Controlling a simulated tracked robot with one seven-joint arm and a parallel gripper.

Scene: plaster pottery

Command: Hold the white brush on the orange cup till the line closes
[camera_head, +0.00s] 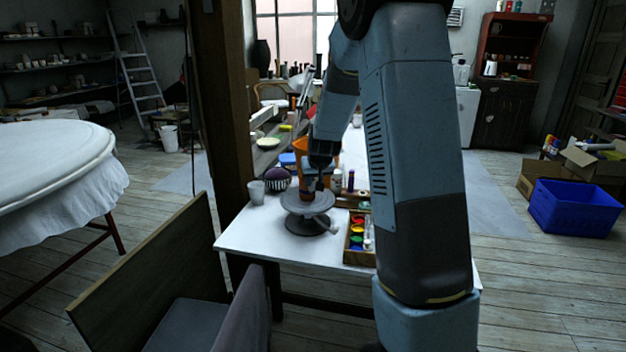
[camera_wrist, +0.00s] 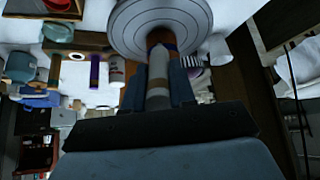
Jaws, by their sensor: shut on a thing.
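The orange cup (camera_head: 306,190) stands on a grey turntable (camera_head: 307,205) on the white table. In the wrist view the cup (camera_wrist: 161,39) is mostly covered by the brush, and a bluish band shows at its side. My gripper (camera_wrist: 157,88) is shut on the white brush (camera_wrist: 158,74), a pale handle with a brownish band. The brush points at the cup and its end overlaps the cup's side; I cannot tell whether it touches. In the head view my gripper (camera_head: 319,180) is just beside the cup, and the brush is too small and dark to make out. The painted line is not clearly visible.
A paint box (camera_head: 357,235) with several colours lies right of the turntable. A pale cup (camera_head: 257,191), a striped round pot (camera_head: 277,179) and an orange bucket (camera_head: 303,150) stand around it. The table's front left is clear. A chair (camera_head: 150,270) stands in front.

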